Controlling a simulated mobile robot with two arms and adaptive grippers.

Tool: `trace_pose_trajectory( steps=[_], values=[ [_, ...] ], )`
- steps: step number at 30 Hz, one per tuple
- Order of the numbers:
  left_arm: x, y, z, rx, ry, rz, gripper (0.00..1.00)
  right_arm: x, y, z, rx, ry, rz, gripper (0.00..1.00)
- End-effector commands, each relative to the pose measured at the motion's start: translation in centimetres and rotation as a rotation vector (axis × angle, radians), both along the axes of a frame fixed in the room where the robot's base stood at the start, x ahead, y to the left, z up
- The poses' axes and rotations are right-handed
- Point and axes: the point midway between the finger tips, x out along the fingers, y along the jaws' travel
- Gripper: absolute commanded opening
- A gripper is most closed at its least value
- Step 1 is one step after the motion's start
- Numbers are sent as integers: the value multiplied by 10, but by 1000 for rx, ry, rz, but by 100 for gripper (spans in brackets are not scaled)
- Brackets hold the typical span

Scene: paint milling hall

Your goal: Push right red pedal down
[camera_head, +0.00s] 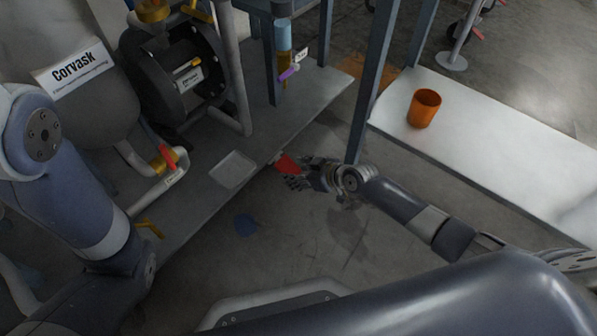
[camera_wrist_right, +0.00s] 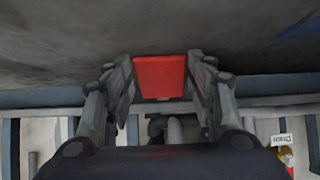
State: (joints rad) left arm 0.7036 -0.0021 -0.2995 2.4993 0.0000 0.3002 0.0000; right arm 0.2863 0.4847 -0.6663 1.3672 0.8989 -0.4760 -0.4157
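The red pedal (camera_head: 287,164) sticks out from the edge of the grey platform, low above the floor, in the head view. My right gripper (camera_head: 299,178) is right beside it, and its fingers partly overlap the pedal's near side there. In the right wrist view the red pedal (camera_wrist_right: 160,77) shows as a flat red plate between the two fingers of my right gripper (camera_wrist_right: 164,82). The fingers are apart, one on each side of the plate, and I cannot tell whether they touch it. My left arm shows at the left, but its gripper is out of view.
A grey platform (camera_head: 215,205) carries a Corvask tank (camera_head: 85,85), a dark pump (camera_head: 178,75) and a red valve handle (camera_head: 168,156). A blue-grey post (camera_head: 372,80) stands close behind my right gripper. An orange cup (camera_head: 424,108) stands on a white table (camera_head: 480,125).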

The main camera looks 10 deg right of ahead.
Motion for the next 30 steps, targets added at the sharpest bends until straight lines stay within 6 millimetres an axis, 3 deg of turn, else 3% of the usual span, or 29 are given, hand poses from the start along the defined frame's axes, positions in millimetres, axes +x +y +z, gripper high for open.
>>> trace_pose_trajectory(
  steps=[16, 30],
  values=[
    [1, 0, -1, 1, 6, 2, 67, -7, -6, 5, -1, 3, 1, 67],
    [1, 0, -1, 2, 4, 1, 67, -58, -45, 57, -3, 2, 2, 67]
  ],
)
